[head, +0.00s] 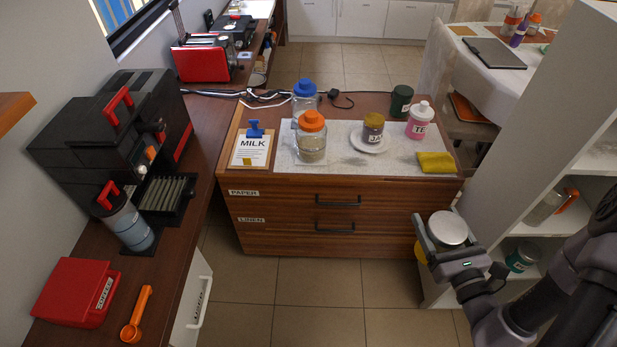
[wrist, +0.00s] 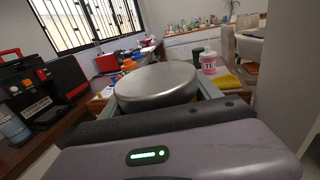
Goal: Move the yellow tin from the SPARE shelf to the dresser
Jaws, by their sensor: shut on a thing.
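My gripper (head: 438,222) is shut on the yellow tin (head: 449,229), which has a round silver lid and a bit of yellow side showing at its left. The tin is held upright in the air, in front of the dresser's right end and beside the white shelf unit. In the wrist view the tin's lid (wrist: 157,83) sits between the fingers and hides part of the dresser. The wooden dresser (head: 290,215) has drawers labelled PAPER and LINEN. The white shelf unit (head: 487,205) stands at the right; no SPARE label is readable.
On the dresser top are a MILK card (head: 251,149), an orange-lidded jar (head: 312,145), a blue-lidded jar (head: 305,98), a jam jar (head: 373,130) on a saucer, a dark green tin (head: 400,101), a pink jar (head: 420,122) and a yellow cloth (head: 436,162). The mat's front middle is bare.

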